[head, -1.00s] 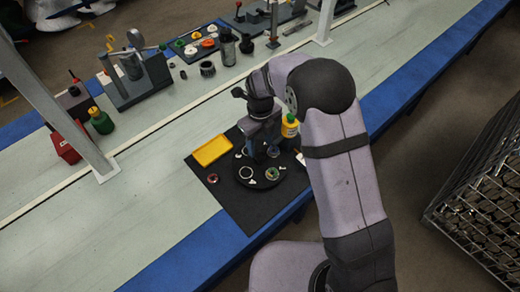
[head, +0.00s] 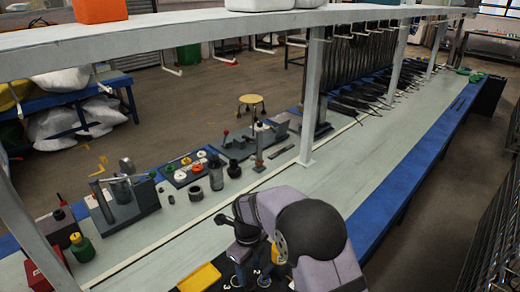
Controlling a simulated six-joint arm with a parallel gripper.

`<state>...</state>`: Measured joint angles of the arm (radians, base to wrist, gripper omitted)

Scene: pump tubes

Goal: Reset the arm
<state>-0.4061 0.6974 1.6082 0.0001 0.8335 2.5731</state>
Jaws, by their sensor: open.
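My arm (head: 325,245) rises from the bottom edge of the head view and bends over the bench. My gripper (head: 246,272) points down at the bottom edge, above the dark mat. Its fingertips are small and partly cut off, and I see nothing held in it. The yellow tray (head: 199,279) lies to its left, cut by the bottom edge. White number marks show on the dark round plate (head: 243,281) under the gripper. The rest of the mat is out of view.
The long bench (head: 345,165) has a blue edge and carries fixtures (head: 125,200), a tray of coloured parts (head: 188,168) and dark cylinders (head: 215,172) along its far side. A shelf (head: 230,32) on posts (head: 311,100) stands over it. The bench's right stretch is mostly clear.

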